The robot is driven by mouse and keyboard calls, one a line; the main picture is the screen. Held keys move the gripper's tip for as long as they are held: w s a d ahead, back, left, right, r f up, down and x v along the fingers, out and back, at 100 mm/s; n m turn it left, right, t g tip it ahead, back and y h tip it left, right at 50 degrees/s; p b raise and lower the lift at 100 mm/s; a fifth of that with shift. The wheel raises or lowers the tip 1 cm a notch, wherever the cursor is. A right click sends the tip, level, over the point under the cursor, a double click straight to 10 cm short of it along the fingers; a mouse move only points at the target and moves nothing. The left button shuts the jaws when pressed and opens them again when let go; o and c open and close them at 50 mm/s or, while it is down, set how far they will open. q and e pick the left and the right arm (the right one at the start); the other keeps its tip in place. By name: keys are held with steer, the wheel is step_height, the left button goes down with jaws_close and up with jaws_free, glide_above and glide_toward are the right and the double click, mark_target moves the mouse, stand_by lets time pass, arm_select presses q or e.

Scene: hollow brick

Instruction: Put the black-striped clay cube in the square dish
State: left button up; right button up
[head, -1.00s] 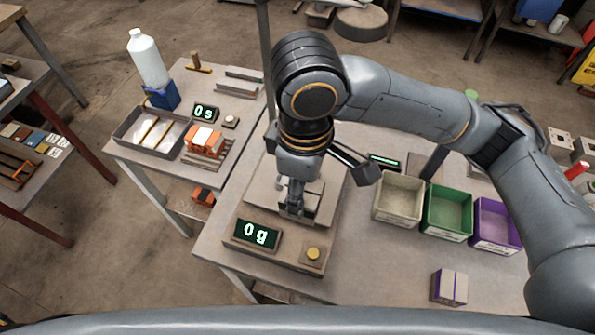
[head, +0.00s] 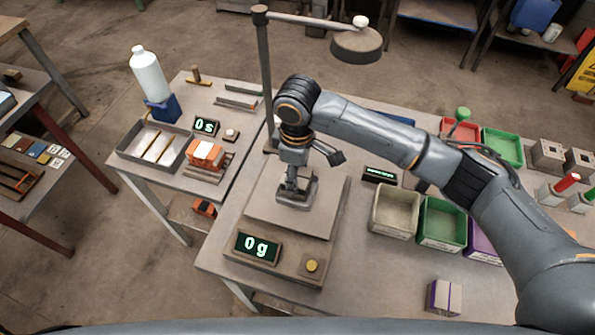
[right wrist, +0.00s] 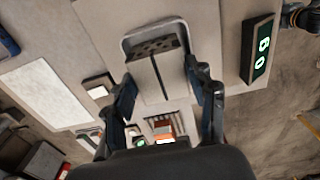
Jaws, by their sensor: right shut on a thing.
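My right gripper (head: 291,187) hangs over the weighing scale (head: 260,207), at the small grey square dish (head: 311,190). In the right wrist view, its two fingers (right wrist: 164,100) are shut on a grey clay cube (right wrist: 143,77) with a black stripe down its face and dark holes at one end. The rounded rim of the dish (right wrist: 150,29) shows just beyond the cube. I cannot tell whether the cube touches the dish floor. In the head view the gripper mostly hides the cube. My left gripper is out of view.
The scale display (head: 257,246) reads 0 g. A purple-striped block (head: 444,297) lies at the front right. Beige (head: 396,211) and green (head: 442,224) bins stand to the right. A lamp post (head: 266,80) rises behind the scale.

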steer(key=shift+f, duration=0.6)
steer(key=o, duration=1.3)
steer(key=shift+f, duration=0.1)
step_height(320, 180, up, 12)
steer(key=b, duration=0.3)
